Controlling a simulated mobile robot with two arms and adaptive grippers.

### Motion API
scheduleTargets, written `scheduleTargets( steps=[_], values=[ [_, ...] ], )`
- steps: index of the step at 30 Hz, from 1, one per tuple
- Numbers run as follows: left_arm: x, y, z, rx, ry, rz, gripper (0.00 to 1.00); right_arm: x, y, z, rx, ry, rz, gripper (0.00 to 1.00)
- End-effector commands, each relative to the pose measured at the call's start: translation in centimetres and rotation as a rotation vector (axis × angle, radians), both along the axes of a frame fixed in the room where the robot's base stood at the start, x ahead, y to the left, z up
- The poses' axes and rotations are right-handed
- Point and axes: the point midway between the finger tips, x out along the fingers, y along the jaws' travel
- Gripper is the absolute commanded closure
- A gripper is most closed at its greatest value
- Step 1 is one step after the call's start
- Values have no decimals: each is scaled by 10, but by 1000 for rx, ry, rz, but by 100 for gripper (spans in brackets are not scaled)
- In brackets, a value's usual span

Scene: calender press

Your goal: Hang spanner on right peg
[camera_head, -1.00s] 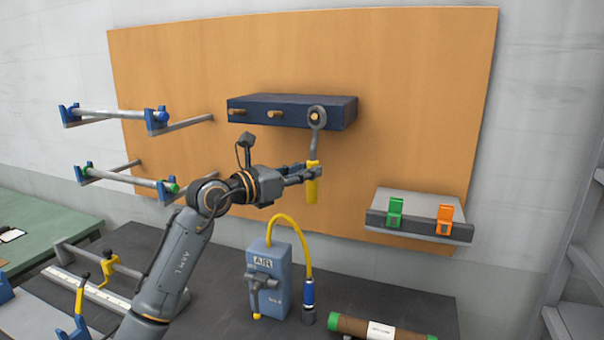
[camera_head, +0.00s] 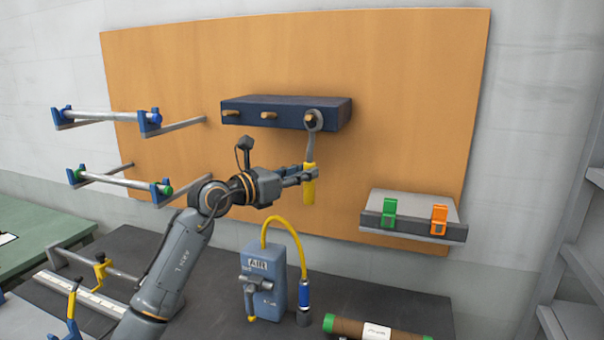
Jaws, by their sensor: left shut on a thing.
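The spanner (camera_head: 312,152) hangs upright, with a grey ring at its top and a yellow handle at its lower end. Its ring is at the right peg (camera_head: 310,119) of the dark blue block on the board, and the wooden peg end shows in the ring. How far the ring sits along the peg I cannot tell. My left gripper (camera_head: 307,174) comes from the left and is shut on the spanner's yellow handle. The middle peg (camera_head: 268,115) and left peg (camera_head: 233,117) are bare. My right gripper is not in view.
The dark blue block (camera_head: 285,103) is fixed to the tan board (camera_head: 420,80). A ledge (camera_head: 413,233) with green and orange clips is at the right. Below stand a blue AIR box (camera_head: 262,280) with a yellow hose and a brown roll (camera_head: 350,325). Rods on brackets (camera_head: 105,116) are at the left.

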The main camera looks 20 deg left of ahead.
Motion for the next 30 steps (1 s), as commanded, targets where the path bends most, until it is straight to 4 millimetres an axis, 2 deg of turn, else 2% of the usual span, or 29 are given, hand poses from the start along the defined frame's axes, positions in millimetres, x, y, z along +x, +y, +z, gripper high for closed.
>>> scheduleTargets(
  steps=[3, 4, 6, 8, 20, 23, 30],
  values=[
    [0, 0, 1, -1, -2, 0, 100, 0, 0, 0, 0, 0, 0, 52],
    [0, 0, 1, -1, -2, 0, 75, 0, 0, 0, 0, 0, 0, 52],
    [0, 0, 1, -1, -2, 0, 61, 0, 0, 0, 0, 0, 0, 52],
    [0, 0, 1, -1, -1, 0, 51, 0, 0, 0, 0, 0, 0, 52],
    [-6, 4, -1, 1, 1, 1, 51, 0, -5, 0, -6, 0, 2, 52],
    [-18, 12, -1, 3, 1, 2, 51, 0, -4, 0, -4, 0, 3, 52],
    [-62, 39, -1, 6, 1, 2, 51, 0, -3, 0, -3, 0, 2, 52]
  ],
)
